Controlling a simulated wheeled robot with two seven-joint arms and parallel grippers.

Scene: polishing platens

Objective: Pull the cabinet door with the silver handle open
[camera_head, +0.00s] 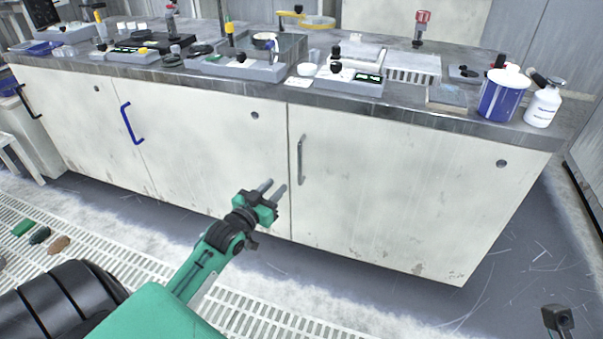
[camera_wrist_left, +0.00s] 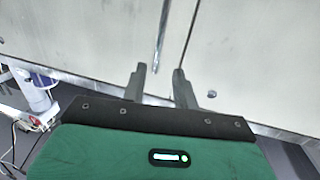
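The silver handle (camera_head: 300,158) is an upright bar near the left edge of the right-hand white cabinet door (camera_head: 400,190). That door looks closed, flush with its neighbour along a thin gap. My left gripper (camera_head: 272,188) is low and to the left of the handle in the head view, apart from it. In the left wrist view its two fingers (camera_wrist_left: 160,86) are spread with nothing between them. The handle (camera_wrist_left: 161,40) shows beyond the fingertips there, beside the door gap.
A door with a blue handle (camera_head: 130,123) and one with a black handle (camera_head: 27,101) are to the left. The metal worktop (camera_head: 440,116) above holds instruments, a blue-and-white tub (camera_head: 502,98) and a white bottle (camera_head: 543,105). The floor before the right door is clear.

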